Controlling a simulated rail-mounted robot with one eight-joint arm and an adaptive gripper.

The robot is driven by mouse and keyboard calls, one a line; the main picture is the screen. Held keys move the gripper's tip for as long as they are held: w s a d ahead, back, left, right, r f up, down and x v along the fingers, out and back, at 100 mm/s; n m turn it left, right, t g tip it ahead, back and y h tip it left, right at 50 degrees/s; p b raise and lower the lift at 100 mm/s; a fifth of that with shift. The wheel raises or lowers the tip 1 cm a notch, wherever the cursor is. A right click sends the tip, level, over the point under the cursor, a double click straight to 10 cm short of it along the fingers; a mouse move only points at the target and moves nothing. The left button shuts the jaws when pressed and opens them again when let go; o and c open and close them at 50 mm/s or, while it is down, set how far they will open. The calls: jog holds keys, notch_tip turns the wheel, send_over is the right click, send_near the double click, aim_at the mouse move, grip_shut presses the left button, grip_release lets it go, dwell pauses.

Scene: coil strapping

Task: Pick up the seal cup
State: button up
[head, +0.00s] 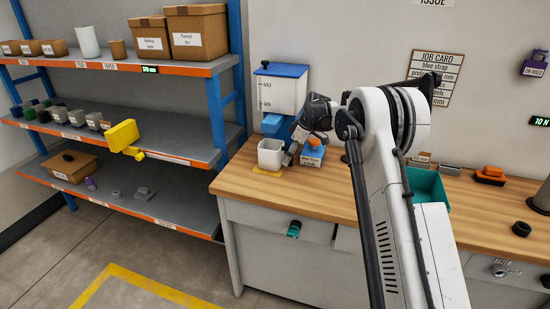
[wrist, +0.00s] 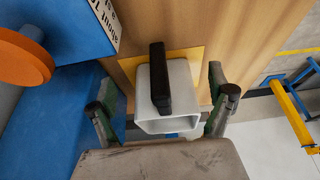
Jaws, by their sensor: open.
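The seal cup appears to be the white square cup (head: 270,153) on a yellow mat (head: 268,173) at the left end of the wooden bench. In the wrist view the white cup (wrist: 182,108) shows a black bar on its side facing the camera. My gripper (head: 292,154) is beside the cup, on its right in the head view. In the wrist view my gripper (wrist: 163,88) is open, with one finger on each side of the cup. I cannot tell whether either finger touches it.
A blue box with a labelled front (head: 312,156) stands close to my gripper on the right. A white dispenser with a blue top (head: 280,88) stands behind. A teal bin (head: 428,186) is farther right. Shelving (head: 180,70) is at the left.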

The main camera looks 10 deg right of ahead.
jog(key=x, duration=0.5)
jog(key=shift+s, duration=0.1)
jog(key=shift+r, duration=0.1)
jog(key=c, duration=1.5)
jog(key=shift+c, duration=0.2)
jog(key=shift+r, duration=0.1)
jog(key=shift+r, duration=1.25)
jog(key=shift+s+a+r+b, duration=0.2)
jog(key=shift+s+a, duration=1.15)
jog(key=shift+s, duration=1.3)
jog(key=shift+s+a+r+b, duration=0.1)
jog(key=shift+s+a+b, duration=0.15)
jog(key=shift+s+a, duration=1.75)
jog(key=shift+s+a+r+b, duration=0.15)
jog(key=shift+s+a, duration=0.55)
jog(key=shift+s, duration=2.6)
